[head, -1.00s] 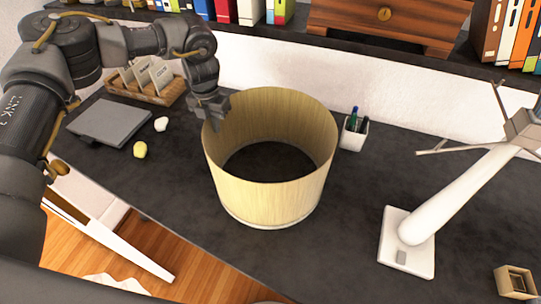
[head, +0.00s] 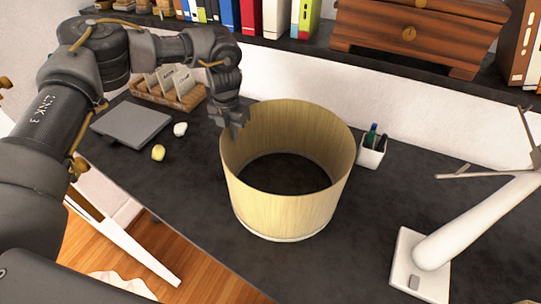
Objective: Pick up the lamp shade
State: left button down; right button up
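The lamp shade (head: 290,208) is a wide, pale yellow-tan open cylinder standing upright on the dark desk. The white lamp base (head: 418,268) with its slanted stem stands to the right without a shade on it. My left gripper (head: 234,124) comes in from the left and points down at the left rear rim of the shade. Its dark fingertips overlap the rim in the picture. I cannot tell whether they touch or clasp the rim, as the finger gap is not clear. My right gripper is out of view.
The dark desk (head: 200,215) has free room in front of the shade. A pen cup (head: 371,155) stands close at the shade's right rear. A grey closed notebook (head: 131,125), a yellow lump (head: 158,153), a white lump (head: 180,129) and a card holder (head: 166,92) lie at left.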

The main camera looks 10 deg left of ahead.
pick_arm(q)
jog(key=s+d+r+b, duration=0.6)
jog(key=s+d+r, duration=0.2)
jog(key=s+r, duration=0.45)
notch_tip(320, 180, up, 16)
jog(key=p, duration=1.6)
jog(key=shift+w+a+r, duration=0.2)
jog(key=shift+w+r, duration=0.05)
jog(key=shift+w, duration=0.1)
